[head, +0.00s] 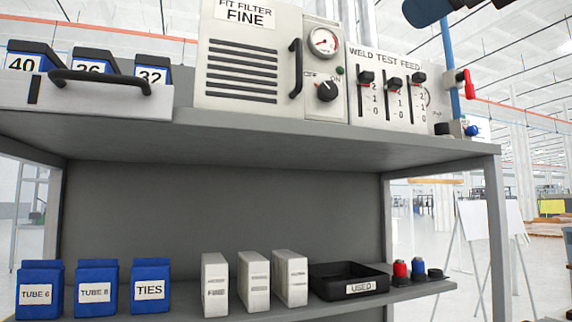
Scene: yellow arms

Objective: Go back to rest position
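Neither of my grippers shows in the head view, and no yellow arm is in sight. The view faces a grey two-level workbench (300,145). On its upper level stand a panel labelled FIT FILTER FINE (243,65) and a WELD TEST FEED panel (390,85) with several black sliders. Between them is a gauge (323,41) above a black knob (327,91) marked OFF and ON. The filter panel has an upright black handle (295,68).
A drawer (110,98) with a black handle and numbered blue bins are at upper left. The lower shelf holds blue bins (95,290), white boxes (253,280), a black USED tray (345,273) and red and blue items (400,268). A blue post (450,60) stands at upper right.

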